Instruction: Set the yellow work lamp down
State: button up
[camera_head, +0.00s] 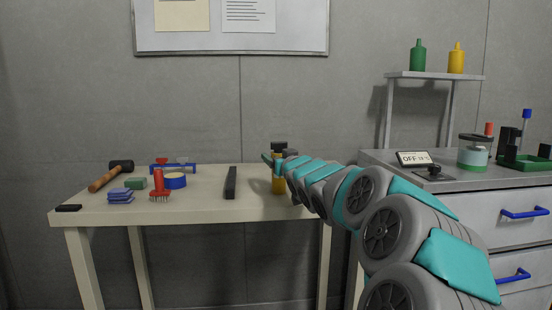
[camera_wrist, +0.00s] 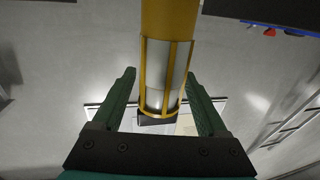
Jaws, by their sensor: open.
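The yellow work lamp (camera_head: 278,186) stands upright at the right end of the beige table (camera_head: 205,198), with a dark cap on top. In the wrist view the lamp (camera_wrist: 170,18) shows a yellow body, a pale caged lens and a dark end, and it lies between my two green fingers. My gripper (camera_head: 276,162) is around the lamp's upper part; in the wrist view its fingers (camera_wrist: 161,76) are open on either side, with gaps showing near the finger bases. The lamp's base seems to rest on the tabletop. My arm hides part of the table's right edge.
A black bar (camera_head: 231,183) lies left of the lamp. Farther left are a red brush (camera_head: 159,185), a blue-and-yellow tape roll (camera_head: 175,181), blue sponges (camera_head: 121,195) and a mallet (camera_head: 110,176). A grey drawer cabinet (camera_head: 470,180) stands at right. Table space around the lamp is clear.

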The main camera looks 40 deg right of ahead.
jog(key=b+v, duration=0.1)
jog(key=v, duration=0.9)
jog(key=shift+s+b, duration=0.15)
jog(key=shift+b, duration=0.15)
jog(key=shift+a, duration=0.15)
